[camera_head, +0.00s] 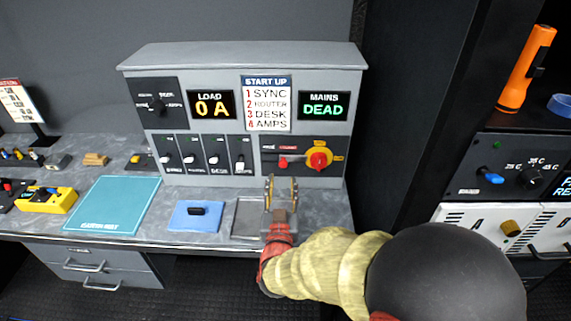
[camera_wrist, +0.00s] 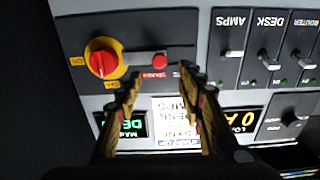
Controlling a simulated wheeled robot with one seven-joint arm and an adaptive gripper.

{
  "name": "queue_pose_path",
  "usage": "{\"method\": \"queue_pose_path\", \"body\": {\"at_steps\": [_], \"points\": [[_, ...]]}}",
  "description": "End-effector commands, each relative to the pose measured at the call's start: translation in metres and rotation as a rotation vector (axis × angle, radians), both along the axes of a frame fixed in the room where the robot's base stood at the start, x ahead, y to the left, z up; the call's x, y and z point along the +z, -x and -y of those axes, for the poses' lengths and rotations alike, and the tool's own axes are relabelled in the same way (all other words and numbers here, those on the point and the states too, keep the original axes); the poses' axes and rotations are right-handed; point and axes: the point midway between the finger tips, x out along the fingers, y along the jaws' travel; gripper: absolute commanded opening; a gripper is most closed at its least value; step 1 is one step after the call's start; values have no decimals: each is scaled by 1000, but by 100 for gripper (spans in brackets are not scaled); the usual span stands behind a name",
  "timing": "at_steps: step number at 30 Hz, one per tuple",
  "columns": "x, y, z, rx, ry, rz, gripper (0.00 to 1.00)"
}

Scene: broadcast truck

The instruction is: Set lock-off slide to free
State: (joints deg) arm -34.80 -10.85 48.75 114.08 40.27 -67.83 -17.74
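The lock-off slide has a red knob (camera_head: 284,162) on a dark plate at the lower right of the grey panel. In the wrist view, which is upside down, the red knob (camera_wrist: 159,61) is just beyond the gap between my fingertips. A small red label sits beside it, too small to read. A yellow rotary switch with a red handle (camera_head: 319,160) is right of the knob and also shows in the wrist view (camera_wrist: 103,61). My gripper (camera_head: 281,181) is open and empty, in front of and below the knob, with no visible contact.
The panel (camera_head: 240,56) shows "LOAD 0 A" and "MAINS DEAD", with several white-tipped switches at lower left. A blue mat with a black item (camera_head: 198,211) and a grey tray (camera_head: 246,220) lie on the desk beside my arm. A black rack stands at right.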

Motion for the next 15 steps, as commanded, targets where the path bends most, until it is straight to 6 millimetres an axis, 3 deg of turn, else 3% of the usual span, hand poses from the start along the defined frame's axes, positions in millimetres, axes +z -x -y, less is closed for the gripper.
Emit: {"method": "queue_pose_path", "body": {"at_steps": [15], "points": [[0, -68, 3, -1, -1, 2, 38]]}}
